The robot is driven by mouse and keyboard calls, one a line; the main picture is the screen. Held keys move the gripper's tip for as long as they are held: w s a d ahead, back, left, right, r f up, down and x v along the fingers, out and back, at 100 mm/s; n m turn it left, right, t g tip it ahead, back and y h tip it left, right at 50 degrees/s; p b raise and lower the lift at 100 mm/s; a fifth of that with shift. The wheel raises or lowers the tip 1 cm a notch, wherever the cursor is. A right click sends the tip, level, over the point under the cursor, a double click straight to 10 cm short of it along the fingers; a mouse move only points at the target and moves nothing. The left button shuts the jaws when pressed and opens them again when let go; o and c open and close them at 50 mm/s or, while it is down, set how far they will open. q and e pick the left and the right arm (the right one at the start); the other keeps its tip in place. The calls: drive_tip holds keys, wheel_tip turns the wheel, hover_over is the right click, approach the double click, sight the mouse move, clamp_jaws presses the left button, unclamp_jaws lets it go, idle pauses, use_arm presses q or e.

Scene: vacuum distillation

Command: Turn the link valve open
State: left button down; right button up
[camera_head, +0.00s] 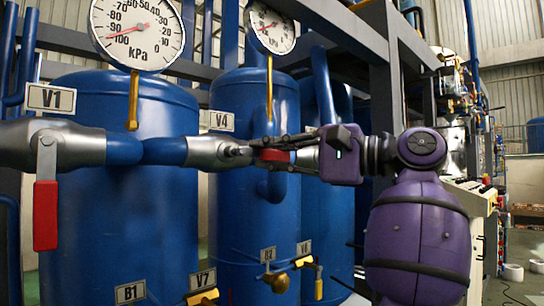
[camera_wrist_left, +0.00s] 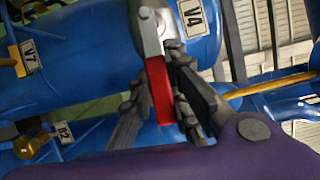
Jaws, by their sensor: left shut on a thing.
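The valve by the V4 label (camera_head: 222,121) has a red lever handle (camera_head: 273,155) on a silver pipe fitting (camera_head: 217,152) between blue tanks. In the left wrist view the red handle (camera_wrist_left: 158,90) extends from a grey metal bracket (camera_wrist_left: 150,25). My left gripper (camera_head: 268,152), on a purple arm, is shut on this handle, with dark fingers on both sides of it. The fingers hide part of the handle in the head view. I cannot tell which valve is the link valve. My right gripper is not in view.
Another red lever (camera_head: 46,205) hangs down by the V1 label (camera_head: 51,98). Two gauges (camera_head: 138,32) (camera_head: 271,27) stand above the tanks (camera_head: 115,215). Yellow-handled valves (camera_head: 203,296) sit low, near the V7 label. A dark frame post (camera_head: 392,80) rises behind my gripper.

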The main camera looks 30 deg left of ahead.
use_arm(q)
drive_tip(key=c, duration=1.6)
unclamp_jaws()
drive_tip(key=shift+c, duration=0.2)
drive_tip(key=shift+d, duration=0.1)
drive_tip(key=d, duration=1.2)
drive_tip(key=shift+w+f, duration=0.15)
drive_tip(key=shift+w, duration=0.1)
drive_tip(key=shift+a, duration=0.1)
